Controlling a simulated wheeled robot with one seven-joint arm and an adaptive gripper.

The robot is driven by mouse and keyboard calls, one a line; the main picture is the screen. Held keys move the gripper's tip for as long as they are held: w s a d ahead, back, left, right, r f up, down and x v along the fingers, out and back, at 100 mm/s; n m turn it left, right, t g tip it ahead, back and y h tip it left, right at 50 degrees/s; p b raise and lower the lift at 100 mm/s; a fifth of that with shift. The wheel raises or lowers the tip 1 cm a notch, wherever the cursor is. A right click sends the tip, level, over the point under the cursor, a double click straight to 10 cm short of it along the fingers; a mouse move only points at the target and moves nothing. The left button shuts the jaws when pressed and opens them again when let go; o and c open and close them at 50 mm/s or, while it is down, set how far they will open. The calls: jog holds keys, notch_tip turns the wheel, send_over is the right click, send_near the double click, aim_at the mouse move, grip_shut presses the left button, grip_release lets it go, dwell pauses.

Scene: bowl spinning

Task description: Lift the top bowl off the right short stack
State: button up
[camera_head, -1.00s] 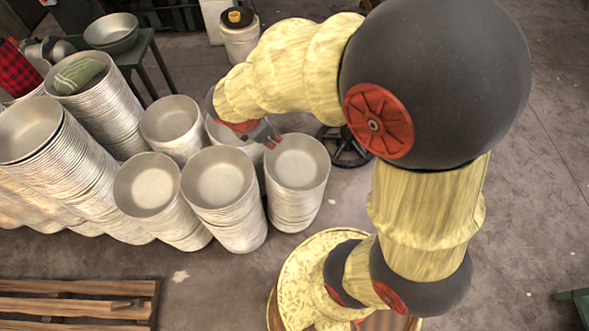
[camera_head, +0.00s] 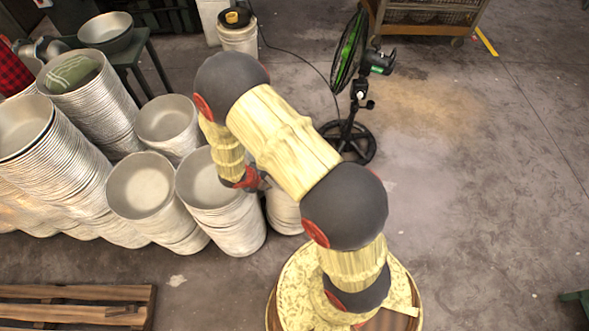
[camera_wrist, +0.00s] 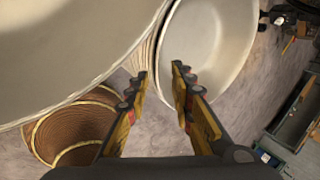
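The right short stack (camera_head: 284,214) of pale metal bowls is mostly hidden behind my arm in the head view. The middle short stack (camera_head: 238,222) stands just left of it. My gripper (camera_head: 258,184) points down by the gap between these stacks, partly covered by the arm. In the wrist view my gripper (camera_wrist: 160,82) is open, its fingers apart. One finger shows outside the rim of the right-hand bowl (camera_wrist: 222,38), the other over its inside. This appears to be the right stack's top bowl. Contact cannot be told. Another bowl (camera_wrist: 60,45) fills the upper left.
More stacks stand close by: a left short stack (camera_head: 140,185), a back stack (camera_head: 167,122) and taller stacks (camera_head: 35,125) at far left. A black and green fan (camera_head: 348,90) stands behind. A wooden pallet (camera_head: 75,305) lies front left. The floor at right is clear.

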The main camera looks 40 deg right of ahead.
jog(key=b+x, duration=0.2)
jog(key=x, duration=0.2)
jog(key=shift+w+d+f, duration=0.15)
jog(key=shift+d+f, duration=0.05)
jog(key=shift+f, duration=0.1)
jog(key=shift+c, duration=0.2)
grip_shut()
dwell(0.9)
